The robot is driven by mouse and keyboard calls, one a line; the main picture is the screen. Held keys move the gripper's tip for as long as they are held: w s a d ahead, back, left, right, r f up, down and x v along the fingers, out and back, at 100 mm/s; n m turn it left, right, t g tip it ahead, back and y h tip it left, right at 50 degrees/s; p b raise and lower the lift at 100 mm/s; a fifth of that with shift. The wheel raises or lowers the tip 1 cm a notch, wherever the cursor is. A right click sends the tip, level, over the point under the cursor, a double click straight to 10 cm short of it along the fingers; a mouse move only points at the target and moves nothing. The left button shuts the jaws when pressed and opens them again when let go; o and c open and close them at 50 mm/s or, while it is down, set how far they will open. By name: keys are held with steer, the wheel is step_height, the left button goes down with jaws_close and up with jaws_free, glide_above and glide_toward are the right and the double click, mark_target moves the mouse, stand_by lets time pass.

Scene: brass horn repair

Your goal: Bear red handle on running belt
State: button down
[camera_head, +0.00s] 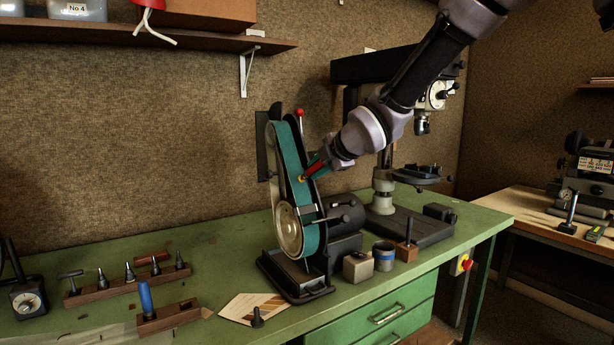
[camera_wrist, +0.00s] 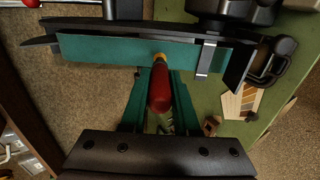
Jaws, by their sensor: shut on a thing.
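The belt grinder stands on the green bench with its teal belt (camera_head: 289,155) running up at a slant; the belt also crosses the wrist view (camera_wrist: 110,48). My gripper (camera_head: 315,167) reaches in from the right, beside the belt. It is shut on the red handle (camera_wrist: 160,90), which lies between the two teal fingers. The handle's yellow end (camera_wrist: 159,58) points at the belt and appears to meet its face. In the head view the red handle (camera_head: 314,168) shows only in a small part. A still picture does not tell whether the belt is moving.
A drill press (camera_head: 384,190) stands right behind the grinder, close to my arm. A tin (camera_head: 383,256) and small blocks sit right of the grinder. A wooden tool rack (camera_head: 130,286) is at the left. A shelf (camera_head: 150,41) hangs above.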

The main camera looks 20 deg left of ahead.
steer(key=shift+x, duration=1)
stand_by(1.8)
steer(key=v, duration=0.6)
steer(key=shift+d+r, duration=0.1)
steer(key=shift+r, duration=0.05)
steer(key=shift+s+d+r, duration=0.15)
steer(key=shift+s+d, duration=0.1)
steer(key=shift+s, duration=0.05)
stand_by(0.5)
